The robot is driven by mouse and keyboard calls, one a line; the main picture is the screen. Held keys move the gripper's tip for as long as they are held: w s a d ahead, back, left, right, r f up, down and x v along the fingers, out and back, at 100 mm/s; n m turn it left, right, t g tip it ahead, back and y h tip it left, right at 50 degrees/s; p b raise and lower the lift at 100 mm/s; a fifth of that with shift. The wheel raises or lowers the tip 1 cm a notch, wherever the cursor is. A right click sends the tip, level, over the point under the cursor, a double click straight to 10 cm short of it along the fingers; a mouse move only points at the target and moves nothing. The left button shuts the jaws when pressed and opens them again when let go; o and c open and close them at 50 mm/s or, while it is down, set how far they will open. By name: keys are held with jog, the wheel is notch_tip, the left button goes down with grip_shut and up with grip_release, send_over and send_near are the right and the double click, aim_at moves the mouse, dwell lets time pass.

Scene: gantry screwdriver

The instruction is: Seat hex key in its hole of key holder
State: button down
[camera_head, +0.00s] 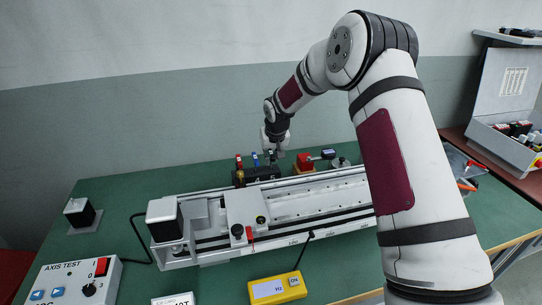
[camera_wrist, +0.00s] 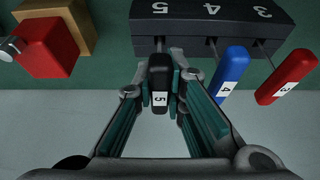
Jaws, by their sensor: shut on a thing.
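A hex key with a black handle marked 5 (camera_wrist: 158,82) is between the fingers of my gripper (camera_wrist: 162,72) in the wrist view. My gripper is shut on the handle. The key holder (camera_wrist: 225,30) is a black block with 5, 4 and 3 on its face. The held key's thin shank lines up with the 5 position and meets the block's edge in the picture; I cannot tell how deep it sits. In the head view my gripper (camera_head: 271,154) is over the right part of the holder (camera_head: 262,175), and the held key is hard to make out.
A blue key marked 4 (camera_wrist: 231,75) and a red key marked 3 (camera_wrist: 286,78) stand in the holder beside the held key. A red block on a tan base (camera_wrist: 48,45) is close by. The rail gantry (camera_head: 300,208) runs in front of the holder.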

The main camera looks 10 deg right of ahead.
jog(key=shift+f, duration=0.45)
jog(key=c, duration=1.6)
grip_release()
jog(key=shift+o, duration=0.2)
jog(key=s+f+v, duration=0.1)
jog(key=s+v, duration=0.2)
jog(key=v, duration=2)
jog(key=s+r+h+p, duration=0.1)
jog(key=s+r, duration=0.3)
jog(key=s, duration=0.3)
jog(key=s+r+p, duration=0.2)
jog(key=s+r, duration=0.2)
jog(key=s, duration=0.3)
jog(key=s+r+y+p, duration=0.1)
jog(key=s+p, duration=0.1)
jog(key=s, duration=2.5)
jog(key=shift+d+r+p, duration=0.15)
jog(key=shift+r+p, duration=0.2)
jog(key=shift+r, duration=0.05)
